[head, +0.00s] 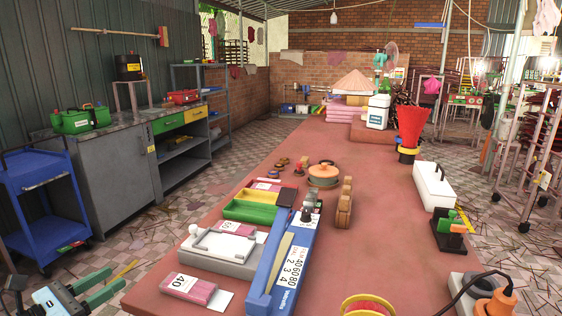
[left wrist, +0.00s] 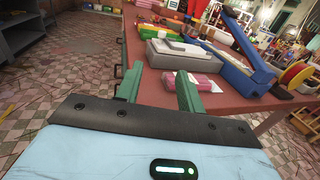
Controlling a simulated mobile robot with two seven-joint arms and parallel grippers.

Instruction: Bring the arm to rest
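My left gripper (head: 102,287) is at the bottom left of the head view, off the left side of the red-brown table (head: 255,285). Its two green fingers are spread apart with nothing between them. In the left wrist view the open fingers (left wrist: 157,92) point toward the table's near end. A pink pack marked 40 (head: 188,288) lies on the table beyond the fingers; it also shows in the left wrist view (left wrist: 205,84), behind the right finger and apart from it. My right gripper is in neither view.
A blue and cream long device (head: 290,262) and a grey-white tray (head: 207,262) stand near the table's front. A green box (head: 250,211) lies behind them. A blue cart (head: 40,190) and a grey cabinet (head: 115,175) stand at left. Tiled floor (head: 150,240) is open between cabinet and table.

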